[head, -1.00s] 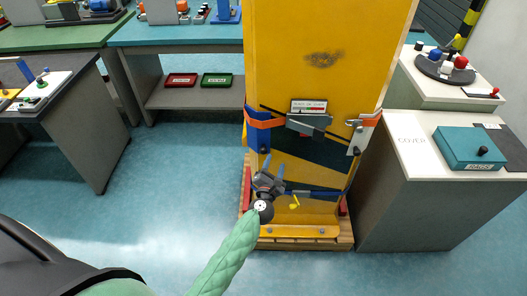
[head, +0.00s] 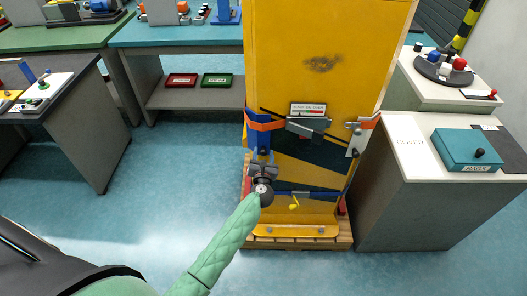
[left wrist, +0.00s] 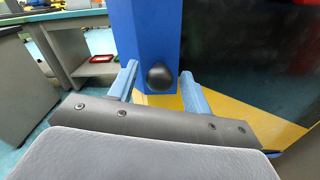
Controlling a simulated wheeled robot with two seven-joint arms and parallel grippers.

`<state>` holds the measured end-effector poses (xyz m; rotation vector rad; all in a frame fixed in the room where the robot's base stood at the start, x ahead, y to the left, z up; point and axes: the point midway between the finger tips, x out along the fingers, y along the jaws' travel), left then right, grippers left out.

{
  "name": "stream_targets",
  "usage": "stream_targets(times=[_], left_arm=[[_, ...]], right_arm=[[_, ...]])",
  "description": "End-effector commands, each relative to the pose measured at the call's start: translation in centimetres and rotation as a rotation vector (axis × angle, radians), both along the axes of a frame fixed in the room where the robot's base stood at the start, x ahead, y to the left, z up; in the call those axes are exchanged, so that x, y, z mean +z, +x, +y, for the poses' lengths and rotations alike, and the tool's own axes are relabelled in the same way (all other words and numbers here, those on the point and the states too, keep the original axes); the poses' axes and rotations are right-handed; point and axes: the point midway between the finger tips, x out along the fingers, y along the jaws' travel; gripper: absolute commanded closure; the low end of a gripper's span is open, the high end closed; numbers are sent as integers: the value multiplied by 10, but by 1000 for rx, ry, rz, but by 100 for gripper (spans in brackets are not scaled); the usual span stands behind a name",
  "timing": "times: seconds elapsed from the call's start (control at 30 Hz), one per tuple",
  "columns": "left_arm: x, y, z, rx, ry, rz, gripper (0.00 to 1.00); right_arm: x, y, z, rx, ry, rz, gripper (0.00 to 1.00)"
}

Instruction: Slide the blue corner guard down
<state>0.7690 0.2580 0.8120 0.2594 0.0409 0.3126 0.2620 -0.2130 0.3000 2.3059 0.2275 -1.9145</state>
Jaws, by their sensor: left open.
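The blue corner guard (head: 252,130) sits on the left front edge of a tall yellow cabinet, partly under an orange strap. In the left wrist view the blue guard (left wrist: 147,40) fills the upper middle, with a dark round knob (left wrist: 160,75) near its lower end. My left gripper (head: 262,157) is at the guard's lower end. In the left wrist view its two blue fingers (left wrist: 160,88) are open, one on each side of the knob. I cannot tell whether they touch it. My right gripper is not in view.
The yellow cabinet (head: 320,60) stands on a wooden pallet (head: 335,243). An orange strap (head: 262,124) and a grey buckle (head: 306,125) cross its front. Floor to the left is clear.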

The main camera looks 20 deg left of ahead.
Motion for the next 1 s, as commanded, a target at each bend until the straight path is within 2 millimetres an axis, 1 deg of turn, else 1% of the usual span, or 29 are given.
stream_targets(times=[0.13, 0.43, 0.47, 0.5, 0.57, 0.6, 0.67, 0.7, 0.87, 1.0], left_arm=[[1, 9, 3, 0, 0, 0, 51], [0, 10, 3, 0, 0, 0, 51], [0, 10, 3, 0, 0, 0, 53], [0, 10, 3, 0, 0, 0, 61], [0, 10, 3, 0, 0, 0, 73], [0, 10, 3, 0, 0, 0, 80], [0, 10, 3, 0, 0, 0, 92], [0, 10, 3, 0, 0, 0, 100], [-1, 10, 3, 0, 0, 0, 100], [-5, 10, 3, 0, 0, 1, 100]], right_arm=[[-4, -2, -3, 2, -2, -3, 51], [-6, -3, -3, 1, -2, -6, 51], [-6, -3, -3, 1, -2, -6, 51], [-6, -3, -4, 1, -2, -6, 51], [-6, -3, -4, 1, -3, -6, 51], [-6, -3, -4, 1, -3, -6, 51], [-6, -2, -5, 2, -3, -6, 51], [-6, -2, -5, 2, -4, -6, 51], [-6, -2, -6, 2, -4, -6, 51], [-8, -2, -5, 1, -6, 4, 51]])
